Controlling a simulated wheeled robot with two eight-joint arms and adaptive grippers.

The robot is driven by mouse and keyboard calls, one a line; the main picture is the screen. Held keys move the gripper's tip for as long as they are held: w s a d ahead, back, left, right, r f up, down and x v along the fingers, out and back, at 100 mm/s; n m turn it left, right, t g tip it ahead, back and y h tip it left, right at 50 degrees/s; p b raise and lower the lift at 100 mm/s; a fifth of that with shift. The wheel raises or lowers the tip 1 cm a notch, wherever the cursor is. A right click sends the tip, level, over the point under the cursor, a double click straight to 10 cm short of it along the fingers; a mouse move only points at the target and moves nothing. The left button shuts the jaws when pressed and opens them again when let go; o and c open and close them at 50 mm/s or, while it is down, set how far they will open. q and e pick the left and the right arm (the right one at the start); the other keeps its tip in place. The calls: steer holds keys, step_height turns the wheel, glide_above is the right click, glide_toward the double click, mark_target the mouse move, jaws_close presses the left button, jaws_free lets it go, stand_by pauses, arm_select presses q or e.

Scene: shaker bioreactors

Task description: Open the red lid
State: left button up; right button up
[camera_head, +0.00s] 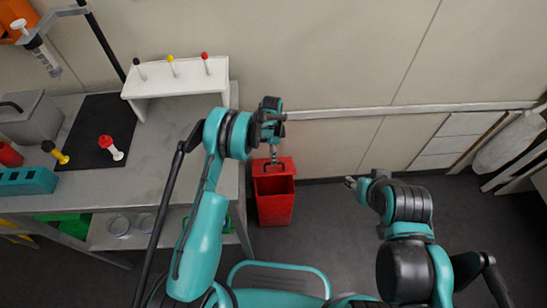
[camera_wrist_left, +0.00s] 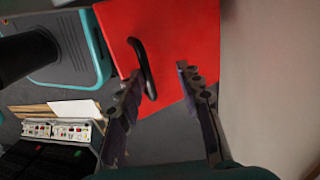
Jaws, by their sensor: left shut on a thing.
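A red bin (camera_head: 275,208) stands on the floor against the wall, just right of the table. Its red lid (camera_head: 284,165) looks tilted up at the back, with a dark gap below it. In the left wrist view, the red lid (camera_wrist_left: 185,35) fills the upper middle and carries a black curved handle (camera_wrist_left: 143,66). My left gripper (camera_head: 274,145) reaches down to the lid and is shut on the handle; in the wrist view its fingers (camera_wrist_left: 160,82) stand around the handle's end. My right gripper (camera_head: 350,183) hangs right of the bin, away from it, its jaw gap too small to read.
The grey table (camera_head: 190,115) on the left holds a white rack (camera_head: 178,84) with coloured-top pieces, a black mat (camera_head: 97,145), a teal block (camera_head: 27,181) and a grey box (camera_head: 32,118). The wall is close behind the bin. Floor (camera_head: 322,215) right of the bin is clear.

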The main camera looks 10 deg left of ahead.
arm_select(q)
step_height(320, 180, up, 11)
steer(key=w, duration=0.2)
steer(key=shift+a, duration=0.15)
steer(key=shift+f, duration=0.1)
steer(key=shift+c, duration=0.4)
